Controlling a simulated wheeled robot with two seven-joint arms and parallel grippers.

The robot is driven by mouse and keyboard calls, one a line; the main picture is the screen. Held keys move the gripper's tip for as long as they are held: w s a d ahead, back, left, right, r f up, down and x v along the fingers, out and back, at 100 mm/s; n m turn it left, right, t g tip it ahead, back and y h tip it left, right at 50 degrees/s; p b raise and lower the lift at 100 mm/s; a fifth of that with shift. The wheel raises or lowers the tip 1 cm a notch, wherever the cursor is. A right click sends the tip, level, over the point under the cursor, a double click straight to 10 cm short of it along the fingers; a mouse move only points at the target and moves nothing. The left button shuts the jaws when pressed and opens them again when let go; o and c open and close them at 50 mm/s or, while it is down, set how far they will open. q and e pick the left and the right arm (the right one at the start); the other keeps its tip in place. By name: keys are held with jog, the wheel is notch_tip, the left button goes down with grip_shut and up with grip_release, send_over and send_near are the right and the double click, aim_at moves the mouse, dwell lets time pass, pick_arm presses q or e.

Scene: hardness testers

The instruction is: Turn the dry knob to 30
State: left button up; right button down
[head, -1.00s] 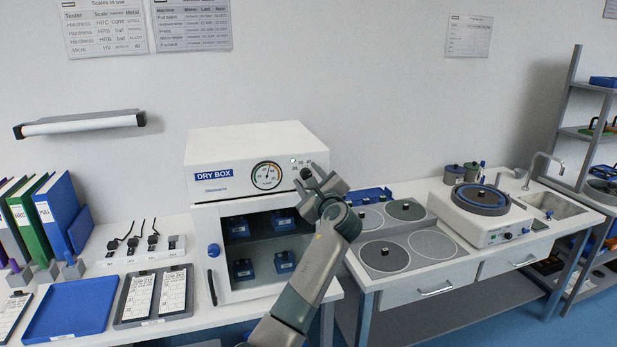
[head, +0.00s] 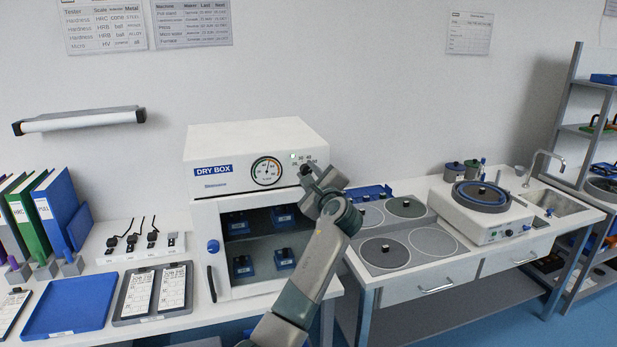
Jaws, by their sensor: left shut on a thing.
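The dry box (head: 236,150) is a white cabinet with a blue "DRY BOX" label, a round dial gauge (head: 266,171) and a glass door with blue cases inside. The dry knob (head: 305,170) is a small dark knob at the right of its front panel, under printed numbers and a small green light. My left gripper (head: 311,175) is at the knob, shut on it. The fingers cover much of the knob, so its pointer setting cannot be read. My right gripper is out of view.
A blue tray (head: 68,306) and clipboards lie on the bench at left, near upright binders (head: 57,208). At right, a counter holds round grey plates (head: 384,254) and a polishing machine (head: 481,212). My left arm crosses in front of the dry box's right side.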

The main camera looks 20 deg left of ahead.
pick_arm(q)
jog(key=n+b, duration=0.2)
jog(key=n, duration=0.1)
jog(key=shift+f+b, duration=0.3)
jog(key=shift+b, duration=0.05)
jog(key=n+b, duration=0.3)
jog(key=shift+n, duration=0.4)
jog(key=shift+n+b, duration=0.45)
jog(key=shift+n, duration=0.05)
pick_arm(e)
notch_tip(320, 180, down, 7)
pick_arm(q)
jog(key=n+b, duration=0.5)
jog(key=n, duration=0.1)
jog(key=shift+n, duration=0.4)
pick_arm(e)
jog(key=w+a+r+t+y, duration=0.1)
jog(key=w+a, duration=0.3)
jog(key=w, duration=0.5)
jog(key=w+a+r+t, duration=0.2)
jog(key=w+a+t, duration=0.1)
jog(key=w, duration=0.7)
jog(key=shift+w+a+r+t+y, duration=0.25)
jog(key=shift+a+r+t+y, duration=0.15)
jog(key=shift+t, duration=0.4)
pick_arm(q)
jog(key=o, duration=1)
jog(key=shift+o, duration=0.2)
jog(key=shift+r, duration=0.1)
